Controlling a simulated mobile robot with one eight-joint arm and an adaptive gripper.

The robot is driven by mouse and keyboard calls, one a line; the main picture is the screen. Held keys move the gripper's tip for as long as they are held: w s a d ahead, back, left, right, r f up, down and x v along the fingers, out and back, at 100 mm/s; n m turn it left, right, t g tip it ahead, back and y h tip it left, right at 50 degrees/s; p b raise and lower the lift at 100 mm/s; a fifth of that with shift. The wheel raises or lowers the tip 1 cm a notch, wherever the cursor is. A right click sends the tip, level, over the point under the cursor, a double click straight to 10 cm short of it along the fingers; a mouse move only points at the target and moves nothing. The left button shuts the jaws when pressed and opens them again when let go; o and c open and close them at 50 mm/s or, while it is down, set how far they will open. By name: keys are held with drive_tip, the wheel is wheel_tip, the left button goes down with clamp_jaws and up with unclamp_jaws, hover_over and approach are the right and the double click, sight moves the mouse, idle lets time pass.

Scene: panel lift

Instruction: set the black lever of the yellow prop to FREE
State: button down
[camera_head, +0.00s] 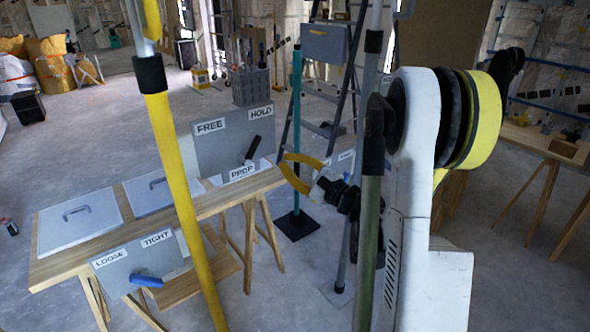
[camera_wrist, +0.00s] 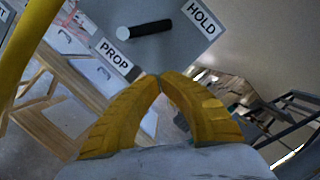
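The grey PROP panel (camera_head: 225,150) stands upright at the back edge of the wooden bench, with FREE at upper left and HOLD at upper right. Its black lever (camera_head: 252,150) leans up and right, towards HOLD. In the wrist view the lever (camera_wrist: 148,29) lies beyond my fingertips, with HOLD to its right and PROP below it. The yellow prop (camera_head: 178,190) is a tall pole in the foreground; a yellow pole also shows at the left of the wrist view (camera_wrist: 28,50). My gripper (camera_head: 284,162), its yellow fingers meeting at the tips, is empty, right of the panel and apart from the lever.
The bench (camera_head: 60,262) carries two grey lidded panels. A LOOSE/TIGHT panel (camera_head: 125,262) with a blue lever (camera_head: 146,281) hangs at its front. A teal pole (camera_head: 296,130) on a black base and a stepladder (camera_head: 330,130) stand behind my gripper.

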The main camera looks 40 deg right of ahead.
sight(258, 144)
drive_tip(key=x, duration=0.4)
drive_tip(key=shift+f+b, duration=0.1)
drive_tip(key=shift+b, duration=0.2)
drive_tip(key=shift+w+a+r+b, duration=0.1)
drive_tip(key=shift+a+r+b, duration=0.1)
drive_tip(key=shift+a+r, duration=0.55)
drive_tip(key=shift+a+r+b, duration=0.15)
drive_tip(key=shift+a+r, duration=0.4)
drive_tip(key=shift+a, duration=0.4)
